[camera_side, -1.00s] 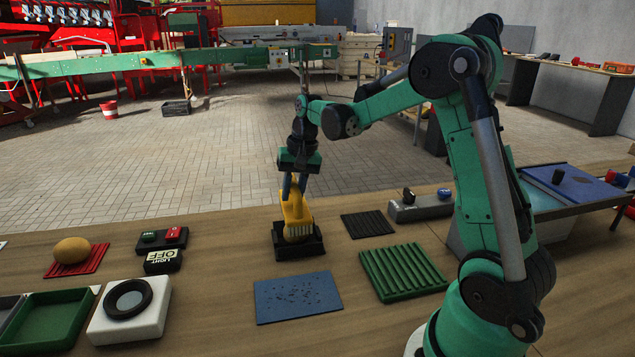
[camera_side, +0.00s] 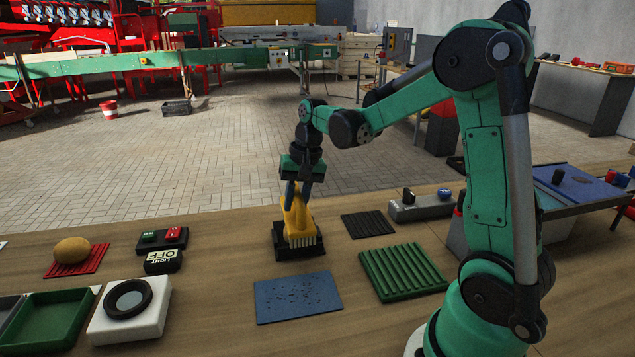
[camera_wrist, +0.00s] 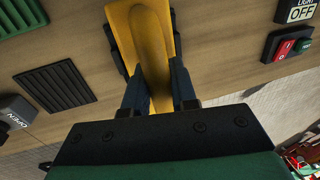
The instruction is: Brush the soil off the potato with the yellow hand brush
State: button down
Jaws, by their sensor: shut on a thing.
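The yellow hand brush (camera_side: 297,222) has pale bristles that point down, and it is in or just above its black holder (camera_side: 281,240) on the table. I cannot tell whether it touches the holder. My gripper (camera_side: 300,192) is shut on the upper part of the brush. In the wrist view, the brush (camera_wrist: 142,35) runs up from between my gripper's fingers (camera_wrist: 160,90). The potato (camera_side: 72,250) is brown and lies on a red ribbed mat (camera_side: 92,263) at the left. My gripper is well to the right of it.
A blue mat with dark specks (camera_side: 297,297) lies in front of the holder. A green ribbed tray (camera_side: 405,270) and a dark ribbed mat (camera_side: 367,224) are to the right. A white block with a black ring (camera_side: 150,318), a green tray (camera_side: 45,325) and switch boxes (camera_side: 163,260) stand left.

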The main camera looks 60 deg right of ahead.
jog(key=shift+w+d+f, duration=0.1)
jog(key=shift+w+d, duration=1.15)
jog(key=shift+d, duration=0.05)
jog(key=shift+s+a, duration=1.4)
jog(key=shift+a, duration=0.05)
jog(key=shift+w+d, duration=1.4)
jog(key=shift+d, duration=0.05)
jog(key=shift+s+a, duration=0.7)
jog(key=shift+a, duration=0.05)
jog(key=shift+w+a+v, duration=0.15)
jog(key=shift+w+v, duration=0.05)
jog(key=shift+v, duration=0.95)
jog(key=shift+w+a+v, duration=0.15)
jog(key=shift+v, duration=1)
jog(key=shift+w+a+v, duration=0.15)
jog(key=shift+w+v, duration=0.05)
jog(key=shift+v, duration=0.9)
